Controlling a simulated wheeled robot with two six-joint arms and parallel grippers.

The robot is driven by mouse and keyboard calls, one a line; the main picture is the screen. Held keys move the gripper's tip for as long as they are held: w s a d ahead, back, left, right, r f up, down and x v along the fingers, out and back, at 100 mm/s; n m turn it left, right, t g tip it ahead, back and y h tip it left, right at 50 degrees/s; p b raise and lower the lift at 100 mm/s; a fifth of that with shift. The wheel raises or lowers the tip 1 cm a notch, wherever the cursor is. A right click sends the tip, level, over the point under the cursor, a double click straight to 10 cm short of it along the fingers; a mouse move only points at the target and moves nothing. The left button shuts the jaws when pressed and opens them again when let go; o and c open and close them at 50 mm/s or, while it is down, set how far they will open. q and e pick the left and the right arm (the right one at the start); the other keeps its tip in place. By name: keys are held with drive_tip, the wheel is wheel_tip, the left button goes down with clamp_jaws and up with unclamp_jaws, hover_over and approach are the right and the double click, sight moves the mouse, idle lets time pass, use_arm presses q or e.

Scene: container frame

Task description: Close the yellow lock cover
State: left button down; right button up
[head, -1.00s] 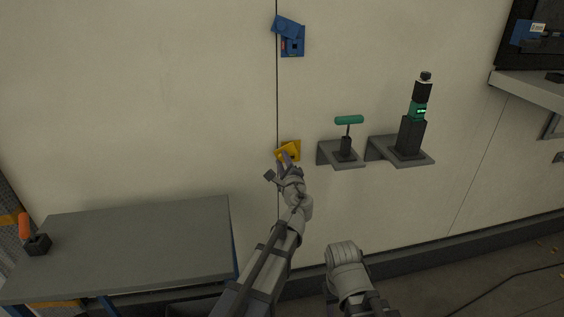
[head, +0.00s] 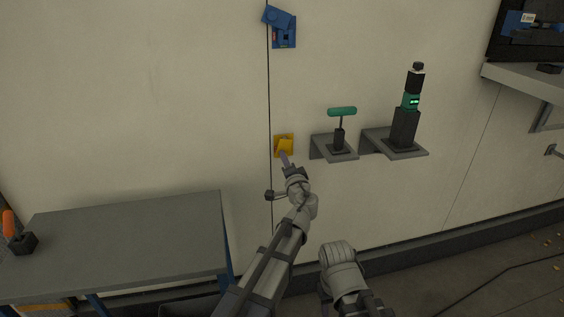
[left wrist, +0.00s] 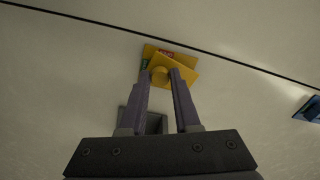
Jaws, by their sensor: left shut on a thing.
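The yellow lock (head: 284,142) is fixed to the wall beside the vertical seam, left of the small shelves. In the left wrist view its yellow cover (left wrist: 182,68) sits turned at an angle over the yellow base, and a bit of red and green shows beside it. My left gripper (head: 284,157) reaches up to the lock from below. In the left wrist view the fingers (left wrist: 161,76) are shut on the cover's round knob. My right forearm shows low in the head view, but its gripper is not visible.
A blue lock (head: 281,28) hangs higher on the wall. A green-handled tool (head: 342,111) and a black-and-green device (head: 406,115) stand on grey shelves to the right. A grey table (head: 130,240) is at the left. The wall around the yellow lock is clear.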

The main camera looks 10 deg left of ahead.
use_arm(q)
drive_tip(key=shift+w+d+f+n, duration=0.1)
drive_tip(key=shift+d+n, duration=0.15)
drive_tip(key=shift+n, duration=0.4)
drive_tip(key=shift+w+d+n, duration=0.1)
drive_tip(key=shift+d+n, duration=0.15)
drive_tip(key=shift+n, duration=0.4)
use_arm(e)
drive_tip(key=shift+f, duration=0.1)
use_arm(q)
drive_tip(key=c, duration=0.6)
unclamp_jaws()
drive_tip(key=shift+s, duration=0.1)
